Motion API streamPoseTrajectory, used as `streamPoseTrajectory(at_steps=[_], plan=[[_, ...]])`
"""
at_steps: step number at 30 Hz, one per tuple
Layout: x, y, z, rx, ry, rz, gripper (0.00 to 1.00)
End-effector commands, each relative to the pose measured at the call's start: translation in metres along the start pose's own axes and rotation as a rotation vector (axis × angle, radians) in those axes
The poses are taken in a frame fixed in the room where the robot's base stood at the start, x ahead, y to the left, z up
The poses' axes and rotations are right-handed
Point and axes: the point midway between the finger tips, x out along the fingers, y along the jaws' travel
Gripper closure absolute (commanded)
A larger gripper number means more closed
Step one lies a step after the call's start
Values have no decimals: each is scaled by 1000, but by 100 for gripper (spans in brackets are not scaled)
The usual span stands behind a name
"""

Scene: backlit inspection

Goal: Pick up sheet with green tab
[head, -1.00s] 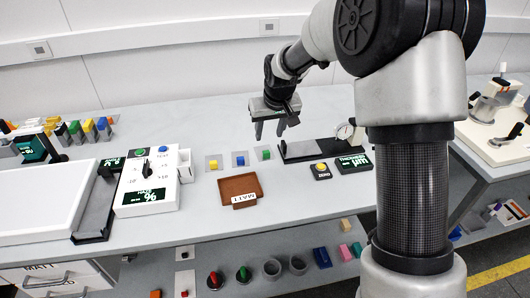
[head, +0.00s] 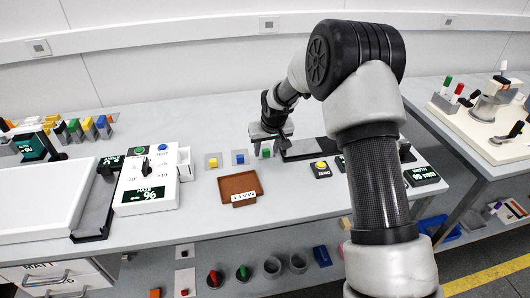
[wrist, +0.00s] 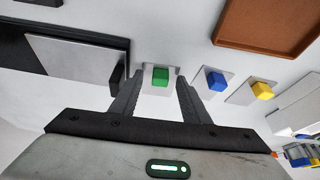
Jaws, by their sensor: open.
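The sheet with the green tab (wrist: 161,75) is a small pale grey square with a green block on it. In the head view its green tab (head: 265,153) shows at the right end of a row of three, partly behind my gripper. My gripper (head: 270,152) is over this sheet. In the wrist view my gripper (wrist: 155,82) is open, with one finger on each side of the green tab and nothing held. Whether the fingertips touch the sheet or table I cannot tell.
A blue-tabbed sheet (head: 239,158) and a yellow-tabbed sheet (head: 213,162) lie to the left. A brown tray (head: 240,182) lies in front. A dark gauge stand (head: 305,148) is close on the right. A white control box (head: 146,182) stands further left.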

Motion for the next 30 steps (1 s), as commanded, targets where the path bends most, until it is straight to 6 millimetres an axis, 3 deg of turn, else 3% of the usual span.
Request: streamPoseTrajectory(at_steps=[5, 12, 22, 30], plan=[[0, 0, 0, 0, 0, 0, 61], [0, 0, 0, 0, 0, 0, 100], [-8, 0, -4, 0, 2, 0, 100], [-56, 0, -24, 0, 4, 0, 100]])
